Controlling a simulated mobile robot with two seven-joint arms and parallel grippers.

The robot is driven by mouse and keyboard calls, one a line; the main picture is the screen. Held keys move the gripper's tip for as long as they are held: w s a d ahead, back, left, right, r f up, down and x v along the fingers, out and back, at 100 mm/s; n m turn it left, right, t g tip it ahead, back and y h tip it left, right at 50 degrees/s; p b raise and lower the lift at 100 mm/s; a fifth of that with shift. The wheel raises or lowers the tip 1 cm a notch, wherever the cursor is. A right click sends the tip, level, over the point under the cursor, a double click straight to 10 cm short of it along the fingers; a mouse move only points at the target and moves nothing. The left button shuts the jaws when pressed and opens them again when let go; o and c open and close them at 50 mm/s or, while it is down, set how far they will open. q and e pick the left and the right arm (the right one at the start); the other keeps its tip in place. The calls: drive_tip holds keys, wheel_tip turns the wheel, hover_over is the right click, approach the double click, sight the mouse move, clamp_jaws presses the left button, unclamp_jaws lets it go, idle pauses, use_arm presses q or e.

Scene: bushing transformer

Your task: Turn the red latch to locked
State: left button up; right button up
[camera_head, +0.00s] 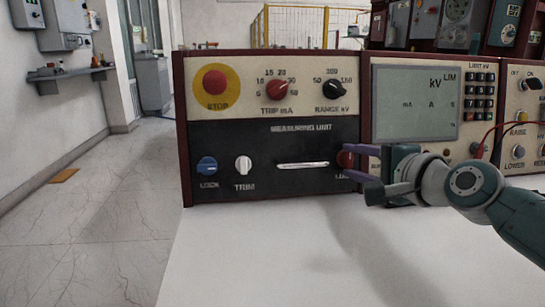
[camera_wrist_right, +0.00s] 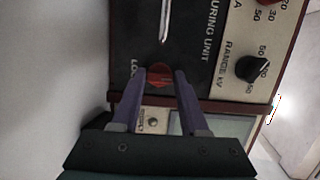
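The red latch (camera_head: 345,159) is a round red knob at the right end of the black measuring unit panel (camera_head: 262,185). It is partly hidden by my right gripper (camera_head: 347,161) in the head view. In the right wrist view the red latch (camera_wrist_right: 160,75) shows between the two purple fingertips of my right gripper (camera_wrist_right: 159,73). The fingers are apart, one on each side of the latch; I cannot tell whether they touch it. Its label is mostly covered. My left gripper is not in view.
A silver handle (camera_head: 302,164) lies just left of the latch. A blue latch (camera_head: 207,166) and a white trim knob (camera_head: 243,165) are farther left. Above are a red stop button (camera_head: 215,82) and two dials. A meter unit (camera_head: 415,102) stands right. The white tabletop (camera_head: 270,255) in front is clear.

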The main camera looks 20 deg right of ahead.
drive_tip(key=shift+o, duration=0.6)
drive_tip(key=shift+s+r, duration=0.1)
drive_tip(key=shift+s, duration=0.1)
drive_tip(key=p+v, duration=0.4)
drive_tip(key=v, duration=0.5)
drive_tip(key=shift+s, duration=0.25)
